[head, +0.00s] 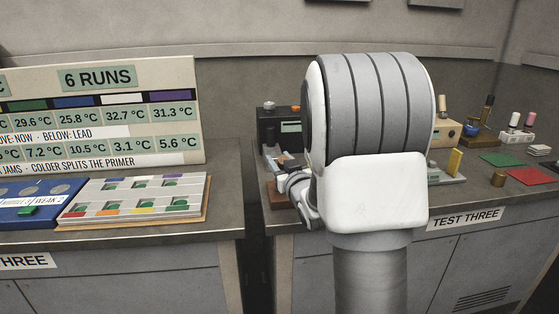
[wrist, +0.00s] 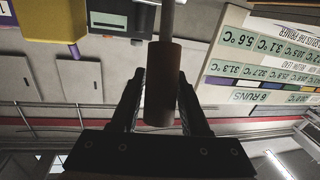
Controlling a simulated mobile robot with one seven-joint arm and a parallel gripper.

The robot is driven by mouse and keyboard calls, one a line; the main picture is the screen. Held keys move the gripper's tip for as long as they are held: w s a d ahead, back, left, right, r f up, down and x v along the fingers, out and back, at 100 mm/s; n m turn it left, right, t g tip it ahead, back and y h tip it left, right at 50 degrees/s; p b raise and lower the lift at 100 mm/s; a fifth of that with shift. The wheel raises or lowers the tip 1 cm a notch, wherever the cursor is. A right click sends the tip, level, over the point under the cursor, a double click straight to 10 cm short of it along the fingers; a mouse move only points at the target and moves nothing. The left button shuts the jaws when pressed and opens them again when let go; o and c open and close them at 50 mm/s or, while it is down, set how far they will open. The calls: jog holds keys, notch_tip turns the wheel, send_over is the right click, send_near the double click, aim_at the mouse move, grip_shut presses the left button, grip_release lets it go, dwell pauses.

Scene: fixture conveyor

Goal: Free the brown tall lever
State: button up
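The brown lever handle (wrist: 162,98) shows in the middle of the wrist view, a brown cylinder on a thin grey rod (wrist: 167,20) that runs out at the top edge. My gripper (wrist: 162,76) has one dark finger on each side of the handle, with the fingertips close against it. The handle's free end reaches back between the fingers toward the palm. In the head view my arm covers most of the spot, so the lever cannot be made out there. Part of my gripper (head: 297,187) shows at the left of the arm, above the right bench.
A dark box with a display (head: 290,127) stands behind my gripper. A sign board (head: 95,105) and slotted tray (head: 135,198) occupy the left bench.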

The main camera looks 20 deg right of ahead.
grip_shut()
dwell(1.1)
